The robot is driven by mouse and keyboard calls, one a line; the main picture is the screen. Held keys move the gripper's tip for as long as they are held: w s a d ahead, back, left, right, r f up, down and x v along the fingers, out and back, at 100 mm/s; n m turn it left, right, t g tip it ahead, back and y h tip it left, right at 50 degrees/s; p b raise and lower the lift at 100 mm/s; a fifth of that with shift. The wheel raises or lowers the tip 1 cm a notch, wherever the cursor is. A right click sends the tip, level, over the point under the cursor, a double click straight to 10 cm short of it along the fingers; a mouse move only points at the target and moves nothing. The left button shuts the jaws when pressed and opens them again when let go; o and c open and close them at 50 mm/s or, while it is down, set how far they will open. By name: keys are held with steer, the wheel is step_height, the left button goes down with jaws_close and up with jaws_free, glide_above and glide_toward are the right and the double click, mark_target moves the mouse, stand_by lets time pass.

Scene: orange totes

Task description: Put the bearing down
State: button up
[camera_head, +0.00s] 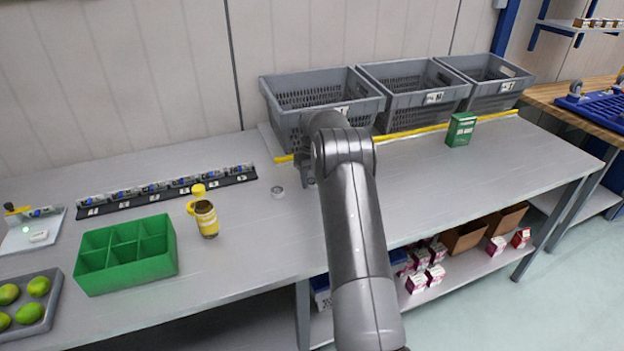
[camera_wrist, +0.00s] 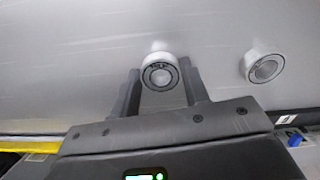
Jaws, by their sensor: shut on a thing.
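My gripper (camera_wrist: 160,70) is shut on a small round ring-shaped bearing (camera_wrist: 159,76) with a dark centre, held between the two fingertips. In the head view my gripper (camera_head: 307,178) points down close to the grey worktable (camera_head: 400,190), and the held bearing (camera_head: 311,181) is mostly hidden by the fingers. Whether it touches the tabletop I cannot tell. A second, similar bearing (camera_wrist: 265,67) lies apart on the table to the right in the wrist view. In the head view this second bearing (camera_head: 278,192) is left of my gripper.
Grey crates (camera_head: 322,101) stand behind my gripper, with a yellow strip (camera_head: 420,130) along their front. A black rack (camera_head: 150,192), yellow container (camera_head: 206,219) and green divided box (camera_head: 127,255) are left. A green carton (camera_head: 461,129) is right; bare tabletop lies between.

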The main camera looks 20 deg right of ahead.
steer(key=shift+f, duration=0.1)
steer(key=o, duration=1)
step_height(320, 180, up, 12)
steer(key=s+a+r+t, duration=0.1)
steer(key=s+a+r, duration=0.3)
steer(key=s+r, duration=0.25)
steer(key=s+a+r+m+t, duration=0.1)
steer(key=s+a+r, duration=0.35)
steer(key=s, duration=0.35)
steer(key=s+a+r+t, duration=0.1)
steer(key=s+a+r, duration=0.3)
steer(key=s+r, duration=0.3)
steer(key=s+a+f+t, duration=0.1)
steer(key=s+a+f, duration=0.1)
steer(key=s, duration=1.1)
steer(key=s+a+f+m+t, duration=0.1)
steer(key=s+a+f, duration=0.2)
steer(key=s, duration=1)
step_height(320, 180, down, 2)
steer(key=shift+a+f+t, duration=0.15)
steer(key=shift+a+t, duration=0.1)
steer(key=shift+t, duration=0.05)
